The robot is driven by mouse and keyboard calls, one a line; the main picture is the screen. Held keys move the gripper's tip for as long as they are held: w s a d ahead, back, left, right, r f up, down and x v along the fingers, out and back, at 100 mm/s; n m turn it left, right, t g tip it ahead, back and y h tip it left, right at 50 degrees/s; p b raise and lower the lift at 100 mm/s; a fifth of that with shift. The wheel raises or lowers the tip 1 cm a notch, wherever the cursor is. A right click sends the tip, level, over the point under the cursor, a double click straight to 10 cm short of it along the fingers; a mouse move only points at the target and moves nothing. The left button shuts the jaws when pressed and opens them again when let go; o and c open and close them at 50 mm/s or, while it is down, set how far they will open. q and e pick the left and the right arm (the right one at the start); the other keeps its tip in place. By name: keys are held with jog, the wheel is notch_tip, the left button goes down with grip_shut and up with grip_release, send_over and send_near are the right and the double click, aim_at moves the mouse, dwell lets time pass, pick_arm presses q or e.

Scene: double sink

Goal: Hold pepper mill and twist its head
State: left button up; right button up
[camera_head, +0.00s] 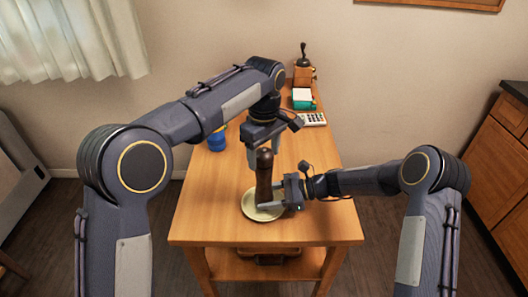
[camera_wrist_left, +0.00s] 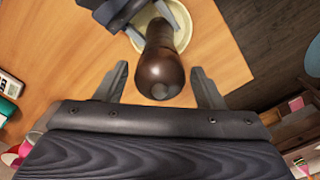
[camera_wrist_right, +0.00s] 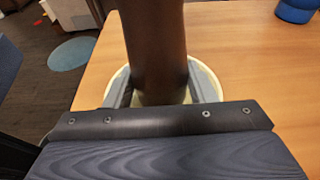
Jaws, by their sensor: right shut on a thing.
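The dark brown pepper mill (camera_head: 264,176) stands upright on a pale plate (camera_head: 250,210) on the wooden table. My right gripper (camera_head: 272,204) is shut on the mill's lower body; in the right wrist view the dark body (camera_wrist_right: 155,50) stands between the fingers. My left gripper (camera_head: 264,160) points down over the mill's head. In the left wrist view the rounded head (camera_wrist_left: 160,72) lies between the two spread fingers, with a gap on each side. The mill's base is partly hidden by the right gripper.
A blue cup (camera_head: 217,140) stands at the table's left edge. A calculator (camera_head: 313,119), a green and white box (camera_head: 303,98) and a coffee grinder (camera_head: 303,72) stand along the back. The table's front is clear.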

pick_arm(q)
jog(key=c, duration=0.8)
jog(key=shift+m, duration=0.4)
